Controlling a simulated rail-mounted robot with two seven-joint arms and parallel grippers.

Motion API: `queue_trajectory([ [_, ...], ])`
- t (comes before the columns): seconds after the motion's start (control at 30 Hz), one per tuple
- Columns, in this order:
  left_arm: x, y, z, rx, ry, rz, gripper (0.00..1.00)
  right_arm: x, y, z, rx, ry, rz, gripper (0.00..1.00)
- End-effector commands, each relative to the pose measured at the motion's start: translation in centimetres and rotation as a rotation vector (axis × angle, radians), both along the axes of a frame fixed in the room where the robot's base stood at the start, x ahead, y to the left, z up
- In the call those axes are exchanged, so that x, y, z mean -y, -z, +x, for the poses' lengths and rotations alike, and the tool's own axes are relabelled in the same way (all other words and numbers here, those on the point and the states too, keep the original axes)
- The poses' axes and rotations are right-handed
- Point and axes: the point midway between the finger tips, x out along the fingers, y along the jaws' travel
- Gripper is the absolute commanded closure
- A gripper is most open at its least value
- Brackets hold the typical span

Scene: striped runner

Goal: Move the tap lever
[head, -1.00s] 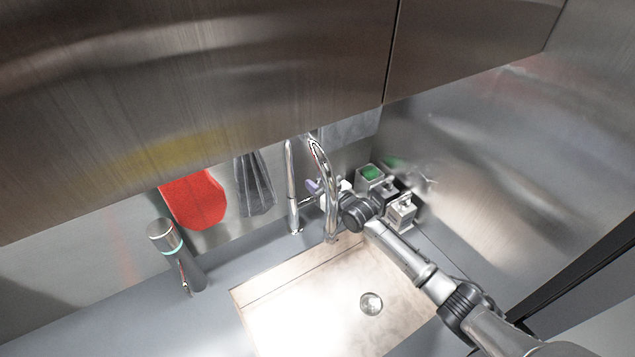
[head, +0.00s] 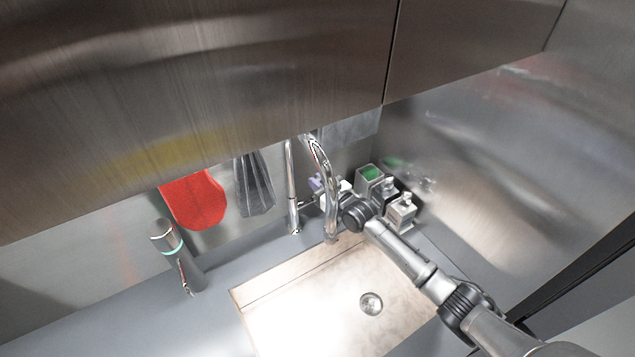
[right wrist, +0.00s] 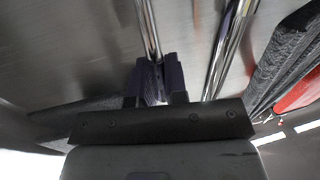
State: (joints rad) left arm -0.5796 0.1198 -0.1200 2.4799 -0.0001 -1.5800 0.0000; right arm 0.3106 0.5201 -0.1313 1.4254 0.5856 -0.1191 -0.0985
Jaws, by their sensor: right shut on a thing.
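The chrome tap (head: 291,185) stands behind the sink, with a tall upright and a curved spout (head: 326,170). Its lever is a thin chrome rod that sticks out at the right of the upright, and it is mostly hidden by my right gripper in the head view. My right gripper (head: 318,184), with purple-grey fingers, is beside the tap behind the spout. In the right wrist view its fingers (right wrist: 157,82) are shut on the lever (right wrist: 148,30), whose rod runs upward from between them. My left gripper is not in view.
The sink (head: 300,310) lies in front. Right of the tap are dispensers (head: 401,210) and a green-topped box (head: 369,174). A red mitt (head: 194,200) and grey cloth (head: 254,184) hang on the wall. A dark cylinder (head: 175,255) stands at left. A steel cabinet (head: 190,90) overhangs.

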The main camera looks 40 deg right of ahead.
Motion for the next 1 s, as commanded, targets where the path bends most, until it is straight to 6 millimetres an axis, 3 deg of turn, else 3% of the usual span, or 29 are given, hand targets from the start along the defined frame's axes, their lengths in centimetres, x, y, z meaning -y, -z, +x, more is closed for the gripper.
queue_trajectory([
  [0.33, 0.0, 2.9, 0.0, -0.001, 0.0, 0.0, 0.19, -0.2, 1.0, -1.4, 0.148, -0.001, -0.021, 1.0],
  [0.7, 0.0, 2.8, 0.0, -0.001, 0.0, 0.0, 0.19, -0.3, 0.6, -1.6, 0.173, -0.001, -0.025, 1.0],
  [0.73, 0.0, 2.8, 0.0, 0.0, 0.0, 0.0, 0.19, -0.3, 0.6, -1.6, 0.173, -0.001, -0.025, 0.84],
  [1.0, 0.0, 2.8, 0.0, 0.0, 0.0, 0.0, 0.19, -0.3, 0.6, -1.6, 0.173, 0.0, -0.025, 0.61],
])
